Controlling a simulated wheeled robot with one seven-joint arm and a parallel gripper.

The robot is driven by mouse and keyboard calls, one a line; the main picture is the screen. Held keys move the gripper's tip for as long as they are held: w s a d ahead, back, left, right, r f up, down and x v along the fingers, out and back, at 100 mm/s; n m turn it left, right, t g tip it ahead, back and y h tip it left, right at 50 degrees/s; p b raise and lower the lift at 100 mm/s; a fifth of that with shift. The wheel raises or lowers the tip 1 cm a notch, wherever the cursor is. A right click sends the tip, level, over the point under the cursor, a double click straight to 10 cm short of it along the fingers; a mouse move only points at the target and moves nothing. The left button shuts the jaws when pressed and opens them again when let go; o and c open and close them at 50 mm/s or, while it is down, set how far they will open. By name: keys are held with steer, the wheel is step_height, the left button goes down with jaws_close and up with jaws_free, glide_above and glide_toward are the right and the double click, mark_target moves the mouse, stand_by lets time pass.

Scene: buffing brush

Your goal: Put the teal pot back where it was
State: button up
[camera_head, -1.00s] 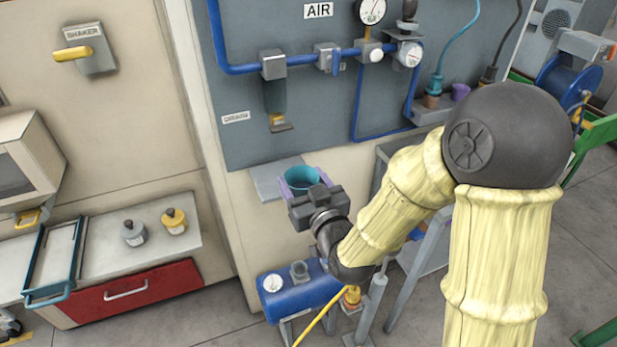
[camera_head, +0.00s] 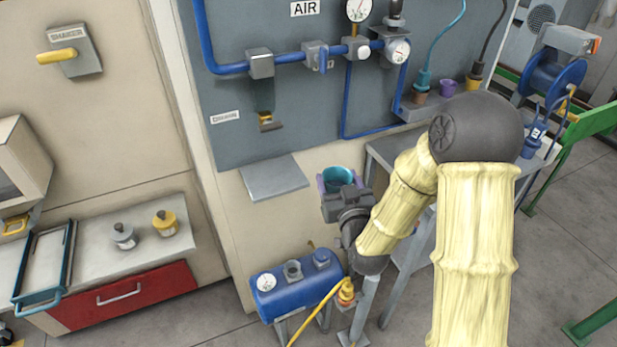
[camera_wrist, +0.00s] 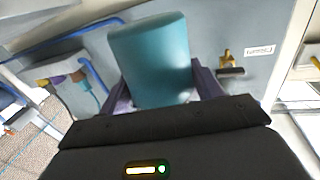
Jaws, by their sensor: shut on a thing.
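The teal pot (camera_head: 338,175) is held between the purple fingers of my gripper (camera_head: 337,183) in the head view. It is in the air to the right of a small grey shelf (camera_head: 274,178) on the wall panel, apart from it. In the wrist view the teal pot (camera_wrist: 152,58) fills the upper middle, with a purple finger on each side (camera_wrist: 160,90). My gripper is shut on it. The pot's lower part is hidden by my gripper in the head view.
A grey ledge (camera_head: 440,105) at the right holds a brown pot (camera_head: 419,98) and a purple pot (camera_head: 447,88). A blue tank (camera_head: 296,287) stands below. A grey bench (camera_head: 385,152) is to the right. Blue air pipes (camera_head: 290,60) cross the panel. The small shelf is bare.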

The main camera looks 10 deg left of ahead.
steer(key=w+d+f+m+h, duration=0.1)
steer(key=d+f+m+h, duration=0.1)
steer(key=d+f, duration=0.4)
steer(key=w+d+f+m+t+h, duration=0.1)
steer(key=d+f+h, duration=0.3)
steer(key=d, duration=0.7)
step_height(320, 180, down, 2)
steer(key=shift+w+d+f+m, duration=0.1)
steer(key=shift+w+d+m, duration=0.3)
steer(key=shift+w, duration=0.35)
steer(key=shift+w, duration=0.1)
